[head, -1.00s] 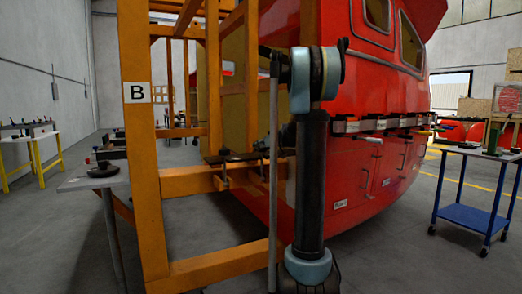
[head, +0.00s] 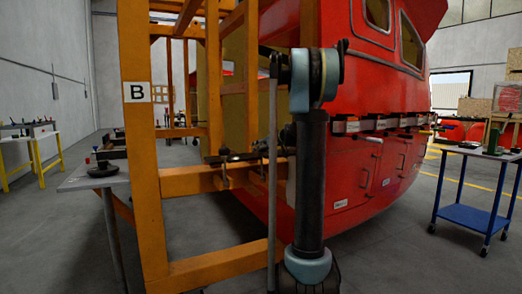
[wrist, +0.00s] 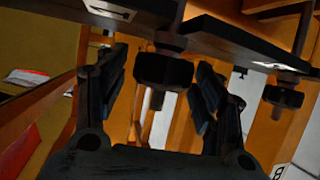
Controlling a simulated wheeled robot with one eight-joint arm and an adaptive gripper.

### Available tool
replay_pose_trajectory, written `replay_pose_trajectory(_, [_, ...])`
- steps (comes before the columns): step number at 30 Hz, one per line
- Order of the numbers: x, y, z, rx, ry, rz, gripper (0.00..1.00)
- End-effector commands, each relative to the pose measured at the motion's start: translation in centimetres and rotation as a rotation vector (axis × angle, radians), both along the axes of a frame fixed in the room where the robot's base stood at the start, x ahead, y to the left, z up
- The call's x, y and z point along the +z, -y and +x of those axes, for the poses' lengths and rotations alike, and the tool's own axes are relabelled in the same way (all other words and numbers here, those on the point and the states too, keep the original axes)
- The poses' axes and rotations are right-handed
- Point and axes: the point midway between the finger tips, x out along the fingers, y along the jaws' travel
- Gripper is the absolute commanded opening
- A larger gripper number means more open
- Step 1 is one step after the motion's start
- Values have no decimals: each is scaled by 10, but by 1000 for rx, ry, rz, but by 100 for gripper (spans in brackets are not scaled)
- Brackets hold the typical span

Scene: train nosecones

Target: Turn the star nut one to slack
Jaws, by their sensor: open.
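In the wrist view, a dark star nut (wrist: 163,70) hangs on a threaded stud under a dark plate (wrist: 225,35). My gripper (wrist: 162,78) is open, with one finger on each side of this nut and visible gaps between. A second dark nut (wrist: 283,96) hangs from the plate to the right, outside the fingers. I cannot tell from any marking which nut is number one. In the head view, dark clamp parts (head: 226,172) sit on the orange beam, and my arm hides the gripper.
The orange frame (head: 145,200) with a "B" label stands close in front. The red nosecone (head: 350,190) is behind my arm. A grey table (head: 75,184) is at left and a blue cart (head: 468,216) at right. Floor between nosecone and cart is clear.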

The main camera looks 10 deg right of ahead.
Motion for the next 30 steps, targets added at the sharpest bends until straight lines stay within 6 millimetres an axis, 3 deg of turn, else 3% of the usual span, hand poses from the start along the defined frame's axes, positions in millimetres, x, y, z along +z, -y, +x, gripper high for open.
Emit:
replay_pose_trajectory(5, [6,9,-12,-3,-1,1,62])
replay_pose_trajectory(21, [39,53,-83,-2,-1,0,62])
replay_pose_trajectory(30, [44,58,-92,0,-1,-1,62])
